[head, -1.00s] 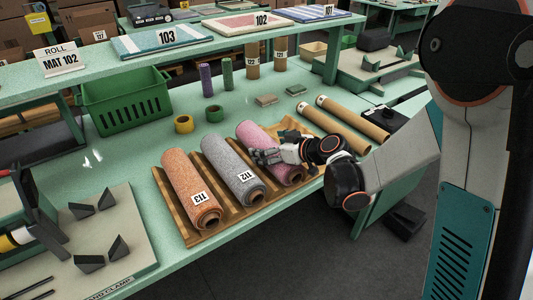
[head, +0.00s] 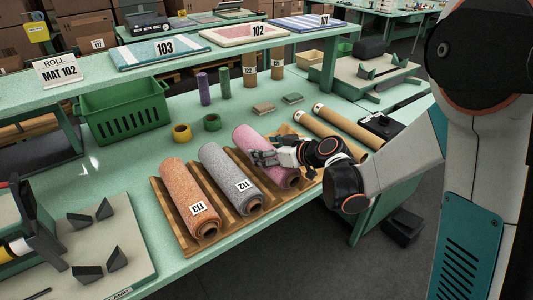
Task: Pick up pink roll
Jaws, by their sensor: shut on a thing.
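The pink roll (head: 252,138) lies in the right part of a slatted wooden rack (head: 224,223) near the front edge of the green table. My gripper (head: 266,157) is shut on the pink roll around its middle, reaching in from the right. The gripper hides part of the roll. I cannot tell whether the roll is clear of the rack. A grey roll (head: 225,170) labelled 112 lies to its left, and an orange roll (head: 184,190) labelled 113 lies further left.
Brown tubes (head: 330,135) lie right of the rack. Yellow tape (head: 182,133) and green tape (head: 212,122) sit behind it. A green basket (head: 125,112) stands at back left under a shelf (head: 190,58). A clamp fixture (head: 95,235) fills the front left.

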